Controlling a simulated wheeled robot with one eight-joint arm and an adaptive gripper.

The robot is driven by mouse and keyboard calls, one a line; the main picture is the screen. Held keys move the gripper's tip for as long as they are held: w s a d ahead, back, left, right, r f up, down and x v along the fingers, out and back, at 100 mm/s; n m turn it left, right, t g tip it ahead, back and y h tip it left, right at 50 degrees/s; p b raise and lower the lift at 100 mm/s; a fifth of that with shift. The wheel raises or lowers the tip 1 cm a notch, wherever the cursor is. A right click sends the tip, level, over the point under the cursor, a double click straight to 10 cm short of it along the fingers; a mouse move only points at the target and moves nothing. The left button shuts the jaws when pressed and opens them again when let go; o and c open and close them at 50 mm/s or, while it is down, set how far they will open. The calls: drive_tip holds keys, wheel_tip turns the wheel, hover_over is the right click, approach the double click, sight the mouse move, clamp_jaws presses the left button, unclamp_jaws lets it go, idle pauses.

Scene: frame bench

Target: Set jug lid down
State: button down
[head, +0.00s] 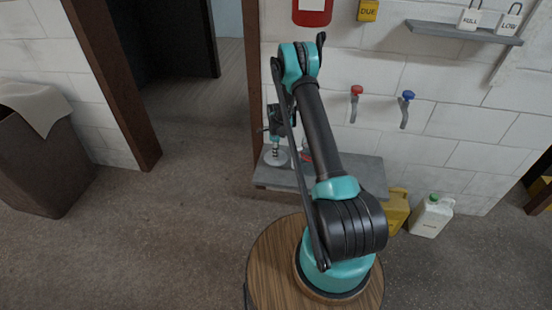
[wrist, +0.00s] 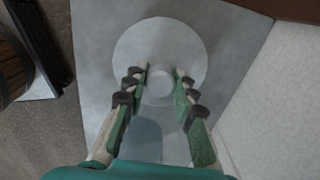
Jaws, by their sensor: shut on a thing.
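The jug lid is a pale grey round disc with a small knob in the middle. It shows in the wrist view (wrist: 130,45) and in the head view (head: 275,158). My gripper (wrist: 160,82) is shut on the knob, with a finger on each side. In the head view my gripper (head: 275,147) points down at the left part of the grey bench (head: 345,185), with the lid beneath it. I cannot tell whether the lid touches the bench top. No jug shows clearly; my arm hides part of the bench.
A yellow jerrycan (head: 396,210) and a white canister with a green cap (head: 433,216) stand right of the bench. Red (head: 356,92) and blue (head: 407,97) handled taps are on the wall. A draped bin (head: 40,150) stands far left. The floor between is clear.

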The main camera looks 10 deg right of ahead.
drive_tip(key=shift+f, duration=1.9)
drive_tip(key=shift+f, duration=0.1)
drive_tip(key=c, duration=1.2)
unclamp_jaws()
